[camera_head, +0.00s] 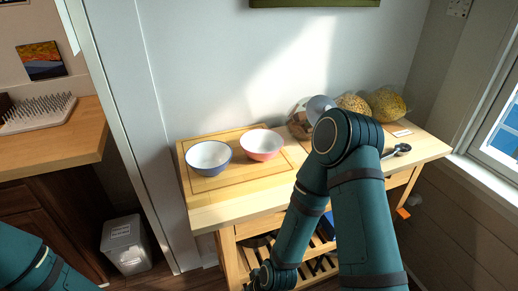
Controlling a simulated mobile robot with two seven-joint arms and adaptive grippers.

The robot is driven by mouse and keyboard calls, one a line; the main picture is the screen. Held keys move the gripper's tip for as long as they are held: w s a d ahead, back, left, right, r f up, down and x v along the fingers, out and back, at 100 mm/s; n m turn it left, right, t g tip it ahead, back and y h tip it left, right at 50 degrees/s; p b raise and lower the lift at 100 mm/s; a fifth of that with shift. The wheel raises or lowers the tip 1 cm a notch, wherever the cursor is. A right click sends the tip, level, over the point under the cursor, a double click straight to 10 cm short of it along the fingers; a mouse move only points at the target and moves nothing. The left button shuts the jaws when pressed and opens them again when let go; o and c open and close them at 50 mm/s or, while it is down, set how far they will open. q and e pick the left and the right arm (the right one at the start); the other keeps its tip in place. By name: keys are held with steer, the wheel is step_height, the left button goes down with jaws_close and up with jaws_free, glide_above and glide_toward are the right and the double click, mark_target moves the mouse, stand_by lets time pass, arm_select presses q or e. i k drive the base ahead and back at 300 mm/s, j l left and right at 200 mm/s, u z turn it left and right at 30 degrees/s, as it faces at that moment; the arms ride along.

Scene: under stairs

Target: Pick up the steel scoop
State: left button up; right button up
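The steel scoop (398,150) lies near the right end of the wooden table, close to its front edge, just right of my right arm. It looks small and grey, with a round dark bowl end. My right arm rises in front of the table and bends back down; its wrist end is at the bottom edge, and its gripper is not clearly in view. Only a part of my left arm shows at the bottom left corner, and its gripper is out of view. Neither arm visibly touches the scoop.
On the wooden table (225,217) stand a blue bowl (208,160) and a pink bowl (262,146) on a cutting board (190,190). Melons (388,104) sit at the back right. A white bin (125,246) stands left; a window (502,125) is at right.

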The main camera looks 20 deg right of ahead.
mark_target(401, 149)
steer(key=z, duration=1.75)
steer(key=u, duration=0.6)
steer(key=l+u, duration=0.2)
steer(key=u, duration=0.15)
steer(key=i+l+u, duration=0.1)
steer(key=l+u, duration=0.15)
steer(key=u, duration=0.15)
steer(key=l+u, duration=0.55)
steer(key=l, duration=0.25)
steer(key=k+l+u, duration=0.1)
steer(key=l+u, duration=0.15)
steer(key=l, duration=0.15)
